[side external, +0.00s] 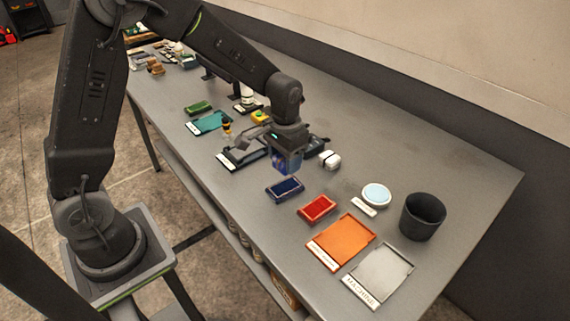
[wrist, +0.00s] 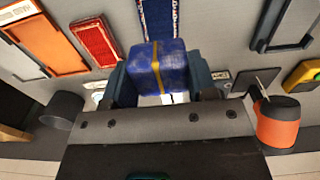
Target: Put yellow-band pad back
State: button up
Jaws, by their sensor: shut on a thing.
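My gripper (wrist: 158,80) is shut on a blue block-like pad with a thin yellow band (wrist: 158,62). In the side external view my gripper (side external: 287,158) holds this blue pad (side external: 287,163) above the table, behind a flat dark blue pad. Its lower side is hidden in the wrist view. A black tray with a white label (side external: 228,163) lies left of my gripper and is partly covered by it; the tray also shows at the upper right of the wrist view (wrist: 262,38). An orange tray (side external: 341,240) and a grey tray labelled MACHINE (side external: 381,271) lie at the front right, both empty.
The flat blue pad (side external: 284,189) and a red pad (side external: 317,207) lie near the front edge. A teal tray (side external: 208,122) and green pad (side external: 198,107) lie farther left. A dark cup (side external: 422,216), round pale dish (side external: 376,194) and white item (side external: 329,159) stand right. The right back is clear.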

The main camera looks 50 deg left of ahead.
jog(key=shift+r, duration=0.35)
